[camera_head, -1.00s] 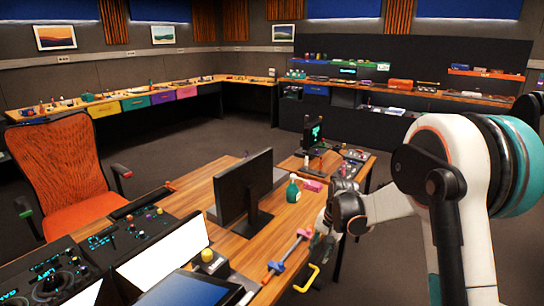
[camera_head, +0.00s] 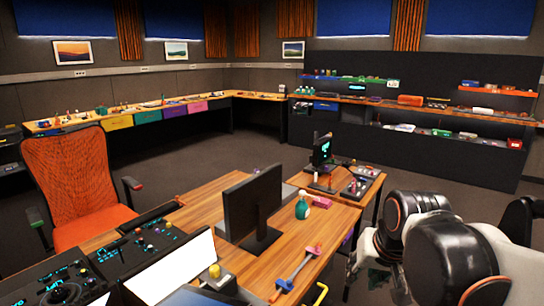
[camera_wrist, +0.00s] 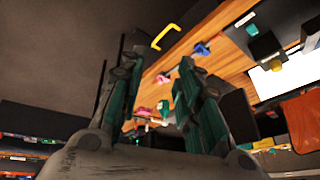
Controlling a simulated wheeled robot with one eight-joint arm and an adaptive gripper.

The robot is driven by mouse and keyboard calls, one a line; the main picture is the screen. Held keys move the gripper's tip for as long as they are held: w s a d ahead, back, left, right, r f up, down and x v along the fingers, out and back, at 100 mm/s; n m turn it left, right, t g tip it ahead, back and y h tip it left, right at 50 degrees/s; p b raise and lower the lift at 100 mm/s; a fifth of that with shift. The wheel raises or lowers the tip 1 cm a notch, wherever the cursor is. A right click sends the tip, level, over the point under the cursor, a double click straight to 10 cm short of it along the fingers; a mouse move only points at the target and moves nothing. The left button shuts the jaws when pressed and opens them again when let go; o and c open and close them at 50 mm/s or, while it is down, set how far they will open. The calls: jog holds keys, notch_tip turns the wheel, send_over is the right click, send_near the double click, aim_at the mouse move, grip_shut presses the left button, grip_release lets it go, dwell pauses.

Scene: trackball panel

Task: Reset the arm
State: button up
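My arm (camera_head: 450,245) is folded low at the right edge of the head view, beside the wooden desk (camera_head: 205,205). In the wrist view my gripper (camera_wrist: 160,50) has its two dark green fingers spread apart, with nothing between them. The gripper is mostly hidden behind my arm in the head view. The panel (camera_head: 60,285) with a trackball and lit markings lies at the lower left, away from my arm.
A black monitor (camera_head: 252,205), a green bottle (camera_head: 302,205) and a blue-and-pink tool (camera_head: 293,272) stand or lie on the desk. A yellow handle (camera_head: 320,293) is at its edge. An orange chair (camera_head: 75,185) stands left. Floor beyond the desk is clear.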

jog(key=s+f+n+t, duration=0.1)
jog(key=s+n, duration=0.1)
jog(key=s, duration=0.9)
jog(key=shift+s+d+f+t, duration=0.15)
jog(key=shift+s+d+t, duration=0.15)
jog(key=shift+t, duration=0.1)
